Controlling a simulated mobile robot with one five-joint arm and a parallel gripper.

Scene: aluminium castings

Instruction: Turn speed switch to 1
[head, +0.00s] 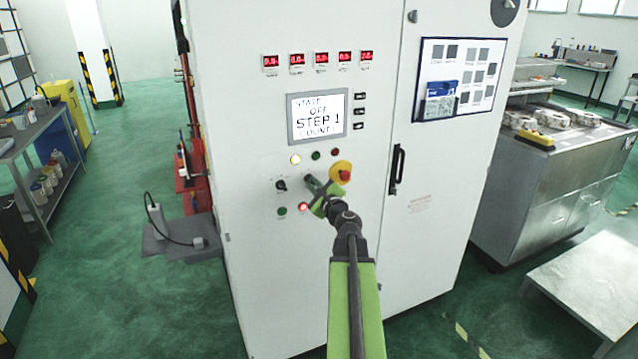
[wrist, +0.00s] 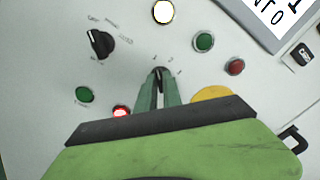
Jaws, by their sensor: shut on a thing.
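The speed switch (wrist: 159,74) is a small black knob on the white cabinet front, with small number marks around it in the wrist view. My gripper (wrist: 159,88) is shut on it, with a green finger on each side of the knob. The knob points roughly up in the wrist view, but its exact setting is too small to tell. In the head view my gripper (head: 313,183) reaches the panel just left of the yellow and red emergency stop (head: 341,172), and it hides the switch.
Another black rotary switch (wrist: 100,43) sits left of the gripped one. A lit white lamp (wrist: 163,12), green button (wrist: 204,41), red button (wrist: 234,67), and lit red button (wrist: 121,111) surround it. The screen (head: 318,117) reads STEP 1. A door handle (head: 397,169) stands right.

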